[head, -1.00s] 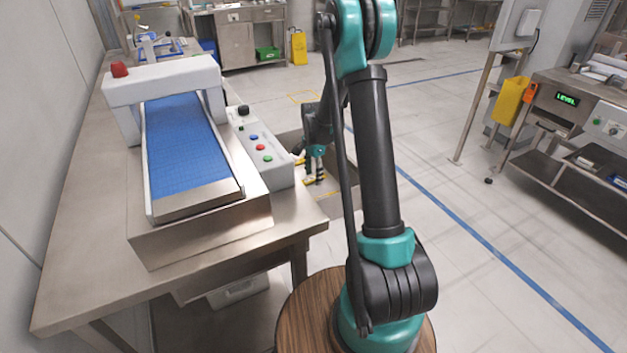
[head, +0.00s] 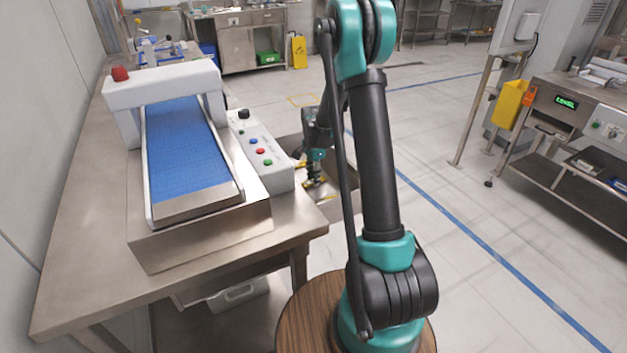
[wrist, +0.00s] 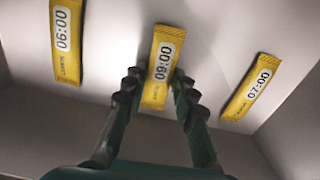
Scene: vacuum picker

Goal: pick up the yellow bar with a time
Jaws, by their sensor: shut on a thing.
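The bar labels are too small to read there, and my arm hides part of the bin.
A conveyor with a blue belt (head: 185,150) and a button box (head: 262,155) stand on the steel table (head: 85,230), just left of the bin. A machine with a green display (head: 566,102) stands at the right. The floor between is clear.

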